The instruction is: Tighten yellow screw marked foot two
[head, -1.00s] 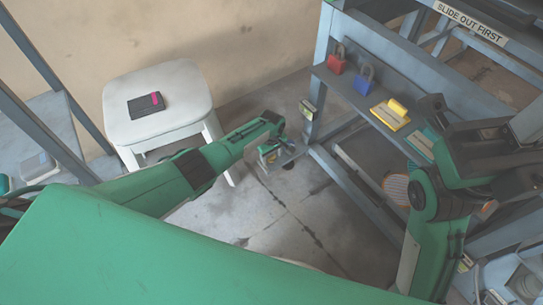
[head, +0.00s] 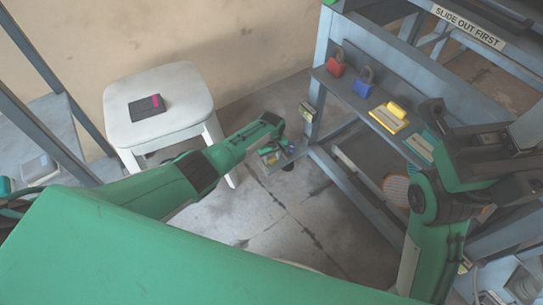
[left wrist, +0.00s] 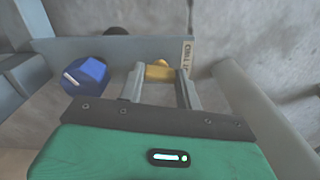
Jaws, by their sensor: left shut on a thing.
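The yellow screw (left wrist: 159,71) sits between the two finger pads of my left gripper (left wrist: 161,88) in the left wrist view, and the gripper is shut on it. A blue faceted knob (left wrist: 87,75) stands left of the fingers. A small label (left wrist: 187,54) is on the grey foot plate (left wrist: 75,46) beside the screw; I cannot read it. In the head view my left gripper (head: 271,150) reaches low to the foot of the rack, and the screw is mostly hidden there. My right arm is at the right edge; its finger state is unclear.
The blue-grey rack (head: 318,85) fills the right side. A white stool (head: 175,85) with a dark pad stands left of my left forearm. Floor below the gripper is clear.

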